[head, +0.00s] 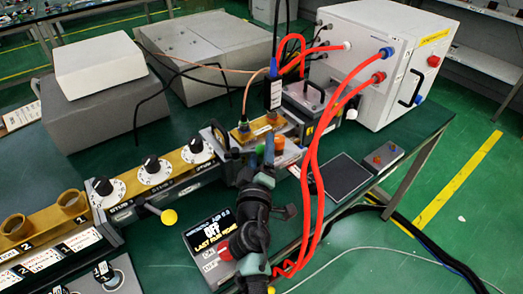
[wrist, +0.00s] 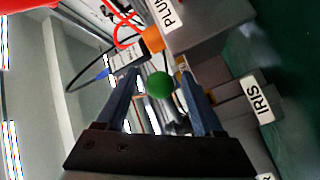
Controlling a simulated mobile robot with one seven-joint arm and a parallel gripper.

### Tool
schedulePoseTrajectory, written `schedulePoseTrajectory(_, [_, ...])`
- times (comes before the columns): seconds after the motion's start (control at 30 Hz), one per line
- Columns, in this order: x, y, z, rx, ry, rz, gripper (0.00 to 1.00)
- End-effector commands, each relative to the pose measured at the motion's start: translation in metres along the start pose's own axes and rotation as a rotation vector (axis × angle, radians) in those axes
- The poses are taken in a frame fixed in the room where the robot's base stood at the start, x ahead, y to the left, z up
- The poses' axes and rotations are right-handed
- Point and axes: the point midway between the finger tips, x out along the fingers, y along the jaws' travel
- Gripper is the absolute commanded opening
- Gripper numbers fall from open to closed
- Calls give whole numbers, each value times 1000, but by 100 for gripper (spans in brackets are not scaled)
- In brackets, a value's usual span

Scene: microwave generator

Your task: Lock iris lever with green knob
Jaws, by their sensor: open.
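The green knob (wrist: 159,86) shows in the wrist view between the two blue fingers of my gripper (wrist: 158,75). The gripper is open, with a visible gap on each side of the knob. Whether either finger touches it cannot be told. The iris lever under the knob is mostly hidden. A grey block with an "IRIS" label (wrist: 257,98) is right of the fingers. In the head view my gripper (head: 262,156) is at the waveguide bench, beside an orange knob (head: 279,142); the green knob is hard to make out there.
In the wrist view an orange knob (wrist: 152,39) is just beyond the fingertips, by a "PLUN" label (wrist: 171,12). Red hoses (head: 316,140) hang close to my arm on the right. A white cabinet (head: 370,65) stands behind. A yellow-knobbed lever (head: 169,216) sticks out at left.

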Motion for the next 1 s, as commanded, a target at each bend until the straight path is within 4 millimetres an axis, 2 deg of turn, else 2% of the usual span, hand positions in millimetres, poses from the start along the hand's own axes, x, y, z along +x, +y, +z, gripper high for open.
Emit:
schedulePoseTrajectory(0.13, [0, 0, 0, 0, 0, 0, 67])
schedulePoseTrajectory(0.5, [0, 0, 0, 0, 0, 0, 1])
schedulePoseTrajectory(1.0, [0, 0, 0, 0, 0, 0, 0])
